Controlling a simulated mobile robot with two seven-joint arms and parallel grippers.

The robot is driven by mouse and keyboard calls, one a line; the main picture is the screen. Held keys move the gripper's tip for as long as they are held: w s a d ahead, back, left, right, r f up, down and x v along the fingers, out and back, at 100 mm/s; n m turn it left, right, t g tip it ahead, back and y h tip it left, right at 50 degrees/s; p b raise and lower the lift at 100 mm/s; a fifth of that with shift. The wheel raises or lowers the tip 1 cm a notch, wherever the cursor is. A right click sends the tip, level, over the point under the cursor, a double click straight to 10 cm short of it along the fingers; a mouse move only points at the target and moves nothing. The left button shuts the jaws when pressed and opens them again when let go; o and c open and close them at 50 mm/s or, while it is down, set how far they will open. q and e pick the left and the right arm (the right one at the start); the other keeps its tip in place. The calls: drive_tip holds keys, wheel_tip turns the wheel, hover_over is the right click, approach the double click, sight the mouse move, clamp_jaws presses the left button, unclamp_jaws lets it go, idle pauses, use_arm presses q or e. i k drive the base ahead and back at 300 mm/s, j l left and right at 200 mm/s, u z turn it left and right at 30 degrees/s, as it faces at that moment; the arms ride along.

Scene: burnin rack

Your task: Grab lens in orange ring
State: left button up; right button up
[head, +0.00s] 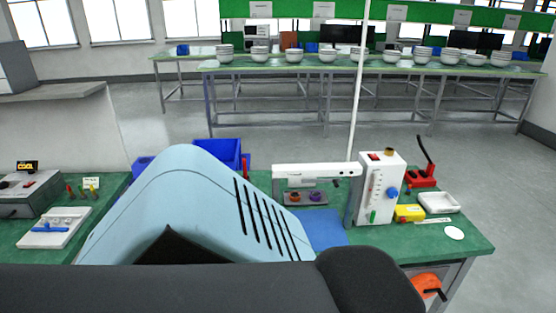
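A small orange ring-shaped piece (294,197) sits on a low grey base at the middle of the green bench, beneath a white horizontal bar. It is too small to make out a lens in it. A similar purple piece (316,196) sits just right of it. Neither gripper can be made out in the head view. A dark bar and a large light-blue slotted shell fill the lower left and hide much of the bench.
A white upright device (376,190) with a blue knob stands right of the pieces. A yellow box (409,213), a white tray (438,202) and a red lever tool (424,177) lie beyond it. Blue bins (228,152) stand behind. A blue mat (325,230) lies in front.

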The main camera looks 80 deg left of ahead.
sight(294, 196)
drive_tip(key=u, duration=2.25)
